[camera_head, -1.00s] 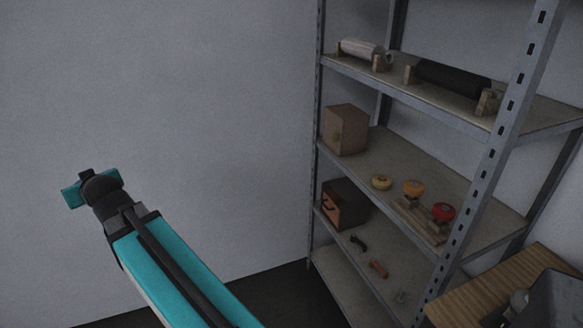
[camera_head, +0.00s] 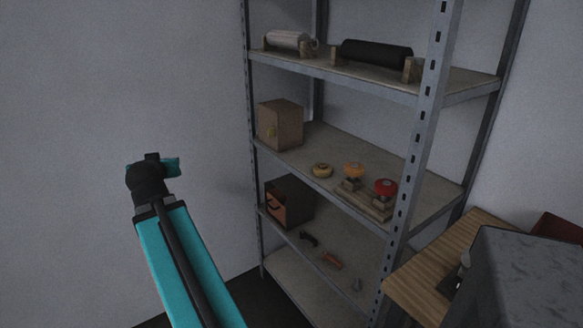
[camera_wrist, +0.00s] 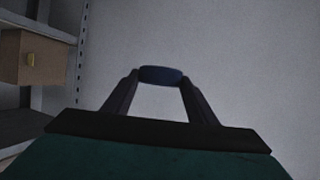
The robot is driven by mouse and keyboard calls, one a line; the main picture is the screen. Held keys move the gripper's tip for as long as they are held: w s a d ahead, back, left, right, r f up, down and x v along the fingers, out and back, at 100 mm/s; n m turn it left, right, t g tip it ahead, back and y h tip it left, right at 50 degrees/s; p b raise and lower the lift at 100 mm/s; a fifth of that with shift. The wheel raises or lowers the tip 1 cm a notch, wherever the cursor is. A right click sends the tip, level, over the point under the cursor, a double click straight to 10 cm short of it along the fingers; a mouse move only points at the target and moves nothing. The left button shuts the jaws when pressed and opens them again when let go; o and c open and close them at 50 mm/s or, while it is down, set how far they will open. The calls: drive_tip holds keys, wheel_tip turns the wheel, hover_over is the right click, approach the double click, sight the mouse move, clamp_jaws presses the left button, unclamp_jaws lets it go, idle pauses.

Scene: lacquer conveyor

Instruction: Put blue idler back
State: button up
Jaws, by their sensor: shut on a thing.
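My gripper (camera_wrist: 161,80) is shut on a dark blue round piece, the blue idler (camera_wrist: 161,74), seen edge-on between the fingertips in the wrist view. In the head view my wrist hides the fingers and the idler. My arm's end is in front of the bare wall, left of the shelf rack. On the middle shelf stand a yellow wheel (camera_head: 322,170), an orange wheel (camera_head: 354,170) and a red wheel (camera_head: 385,187). The orange and red ones sit on a wooden stand (camera_head: 366,203). I cannot tell what the yellow one rests on.
The metal rack (camera_head: 415,150) has a front upright near the wheels. A wooden box (camera_head: 281,124) stands left on the middle shelf. Above are a white roller (camera_head: 287,40) and a black roller (camera_head: 376,54). Below is a dark box (camera_head: 290,200). A wooden table (camera_head: 420,275) is at right.

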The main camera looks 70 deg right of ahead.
drive_tip(key=s+d+m+g+h+b, duration=0.1)
drive_tip(key=s+d, duration=0.5)
drive_tip(key=s, duration=0.6)
drive_tip(key=s+d+f+m+g+h+b, duration=0.1)
drive_tip(key=s+d+m+g+b, duration=0.2)
drive_tip(key=s, duration=0.8)
drive_tip(key=s+d+f+m+g+b, duration=0.1)
drive_tip(key=s+d+m+g+b, duration=0.2)
drive_tip(key=s+d, duration=0.7)
drive_tip(key=s+m+g, duration=0.2)
drive_tip(key=g, duration=0.1)
drive_tip(key=shift+s+d+f+m+g+h, duration=0.2)
drive_tip(key=shift+s+d+m+g+h, duration=0.1)
drive_tip(key=shift+d+m+h, duration=0.1)
drive_tip(key=shift+w+d+r+p, duration=0.1)
drive_tip(key=shift+d+r+p, duration=0.15)
drive_tip(key=shift+p, duration=0.65)
drive_tip(key=d+p, duration=0.1)
drive_tip(key=p, duration=0.2)
drive_tip(key=shift+w+f, duration=0.1)
drive_tip(key=shift+w, duration=0.05)
drive_tip(key=p, duration=0.2)
drive_tip(key=d+p, duration=0.1)
drive_tip(key=p, duration=0.1)
drive_tip(key=shift+w+f, duration=0.1)
drive_tip(key=shift+w, duration=0.1)
drive_tip(key=shift+w+d+p, duration=0.1)
drive_tip(key=shift+d+p, duration=0.25)
drive_tip(key=shift+p, duration=0.7)
